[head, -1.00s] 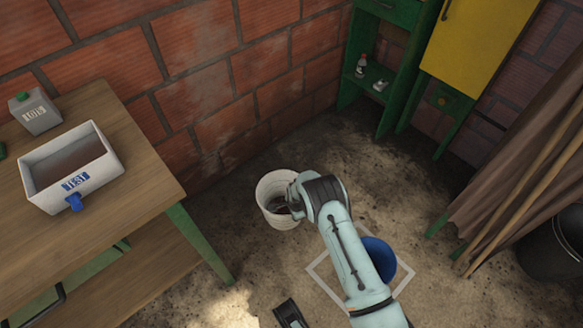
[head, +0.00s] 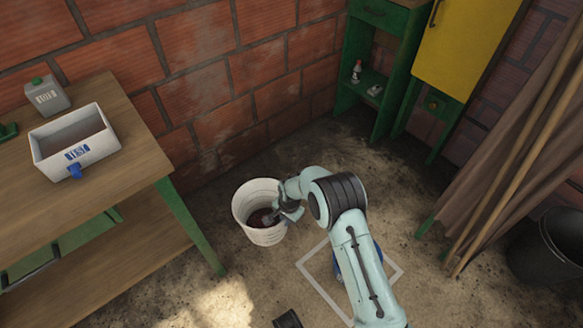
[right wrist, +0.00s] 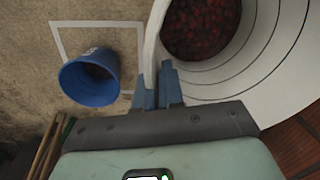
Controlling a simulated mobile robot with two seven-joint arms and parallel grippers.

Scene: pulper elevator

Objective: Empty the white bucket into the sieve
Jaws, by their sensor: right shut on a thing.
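The white bucket (head: 266,236) is upright in the head view, between the table and my right arm. My right gripper (head: 289,214) is shut on its right rim. In the right wrist view, the fingers (right wrist: 157,88) pinch the rim of the bucket (right wrist: 262,62). Red, berry-like contents (right wrist: 203,28) lie inside it. The bucket appears to be held above the floor. I cannot make out a sieve for certain in either view. My left gripper is not in view.
A wooden table (head: 130,130) at left carries a white box (head: 100,150) with a blue tap and a grey canister (head: 47,97). A blue bucket (right wrist: 90,82) stands inside a white floor outline (head: 311,282). A black bin (head: 548,250) stands at right.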

